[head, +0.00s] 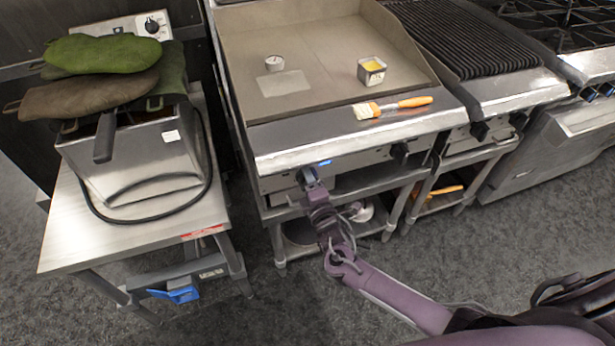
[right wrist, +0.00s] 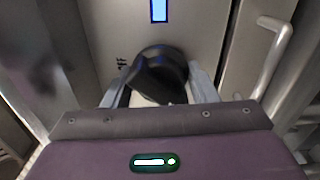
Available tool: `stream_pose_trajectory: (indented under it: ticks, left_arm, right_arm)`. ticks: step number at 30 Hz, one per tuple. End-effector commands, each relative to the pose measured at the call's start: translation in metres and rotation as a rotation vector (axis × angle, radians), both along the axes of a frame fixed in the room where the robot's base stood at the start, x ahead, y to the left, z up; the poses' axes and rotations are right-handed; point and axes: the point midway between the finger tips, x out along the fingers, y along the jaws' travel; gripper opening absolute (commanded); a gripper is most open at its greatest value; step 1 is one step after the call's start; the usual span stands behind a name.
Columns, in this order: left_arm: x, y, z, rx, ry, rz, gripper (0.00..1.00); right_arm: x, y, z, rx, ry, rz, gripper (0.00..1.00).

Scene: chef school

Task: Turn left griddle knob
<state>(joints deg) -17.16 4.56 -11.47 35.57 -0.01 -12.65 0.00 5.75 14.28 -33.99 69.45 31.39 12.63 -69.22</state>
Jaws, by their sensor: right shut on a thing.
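The griddle (head: 300,50) stands in the middle of the head view with its front panel facing me. My right gripper (head: 308,180) is at the left end of that panel, and it largely hides the left knob in the head view. In the right wrist view the black left knob (right wrist: 160,72) sits between the two fingers of my right gripper (right wrist: 160,92), which are shut on it. An "off" mark (right wrist: 121,62) shows on the panel left of the knob. A blue-lit indicator (right wrist: 159,10) is above it. My left gripper is not in view.
A second griddle knob (head: 400,152) is further right on the panel. A brush (head: 392,107), a small tub (head: 371,71) and a round gauge (head: 273,63) lie on the griddle. A fryer (head: 140,155) with green and brown mitts stands left. A handle (right wrist: 272,55) is right of the knob.

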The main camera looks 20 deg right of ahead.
Motion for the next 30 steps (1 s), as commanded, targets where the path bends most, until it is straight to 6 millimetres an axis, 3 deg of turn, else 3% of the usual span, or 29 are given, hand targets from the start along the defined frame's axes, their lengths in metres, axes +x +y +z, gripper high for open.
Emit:
stream_pose_trajectory:
  ticks: [12, 30]
  left_arm:
    - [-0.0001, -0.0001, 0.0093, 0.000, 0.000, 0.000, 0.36]
    - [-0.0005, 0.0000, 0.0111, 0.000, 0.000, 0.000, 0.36]
  right_arm:
    - [-0.0010, 0.0003, -0.0021, -0.278, -0.004, 0.001, 0.30]
    - [-0.0014, -0.0001, -0.0037, -0.363, -0.005, 0.001, 0.30]
